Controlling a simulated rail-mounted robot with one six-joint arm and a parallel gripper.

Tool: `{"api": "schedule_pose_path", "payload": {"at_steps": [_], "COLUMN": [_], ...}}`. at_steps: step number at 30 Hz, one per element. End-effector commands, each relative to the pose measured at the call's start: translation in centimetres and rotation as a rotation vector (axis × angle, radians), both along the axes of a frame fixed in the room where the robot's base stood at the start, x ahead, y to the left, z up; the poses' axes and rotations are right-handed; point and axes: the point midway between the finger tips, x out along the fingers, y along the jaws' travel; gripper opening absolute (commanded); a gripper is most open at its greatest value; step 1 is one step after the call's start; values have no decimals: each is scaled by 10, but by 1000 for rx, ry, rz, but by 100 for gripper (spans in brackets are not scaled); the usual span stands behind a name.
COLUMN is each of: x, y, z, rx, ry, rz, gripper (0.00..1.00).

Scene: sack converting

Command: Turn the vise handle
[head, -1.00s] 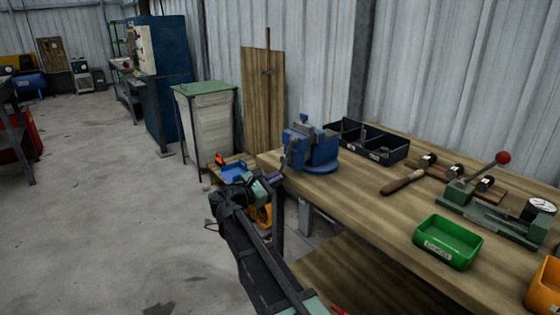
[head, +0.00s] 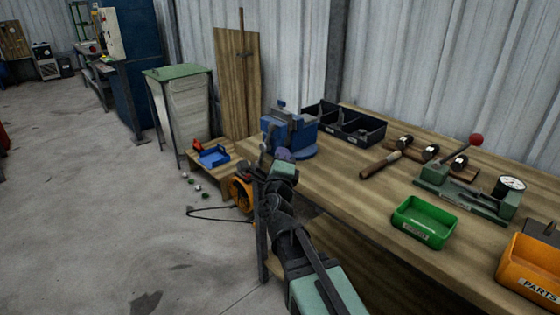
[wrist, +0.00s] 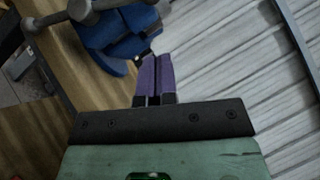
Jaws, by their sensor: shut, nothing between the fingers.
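The blue vise (head: 298,142) stands on the near left corner of the wooden workbench in the head view. Its grey metal handle (wrist: 54,19), a bar with a round end, shows at the top left of the wrist view, beside the vise's blue body (wrist: 120,40). My gripper (head: 283,154) is at the front of the vise in the head view, where it hides part of it. In the wrist view its purple fingers (wrist: 154,62) are together and empty. They lie to the right of the handle, apart from it in the picture. Whether the fingertips touch the vise body I cannot tell.
A black divided bin (head: 345,130) stands behind the vise. Floor left of the bench is mostly open.

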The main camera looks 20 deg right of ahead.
Motion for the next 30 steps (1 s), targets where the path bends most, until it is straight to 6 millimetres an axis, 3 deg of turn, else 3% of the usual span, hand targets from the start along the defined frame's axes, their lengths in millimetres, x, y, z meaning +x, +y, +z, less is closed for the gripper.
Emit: {"api": "schedule_pose_path", "payload": {"at_steps": [5,11,30], "x": [39,66,72], "y": [-14,-1,3], "z": [15,29,32], "rx": [1,3,2], "ry": [0,-1,-1], "rz": [-1,1,1], "gripper": [0,0,0]}}
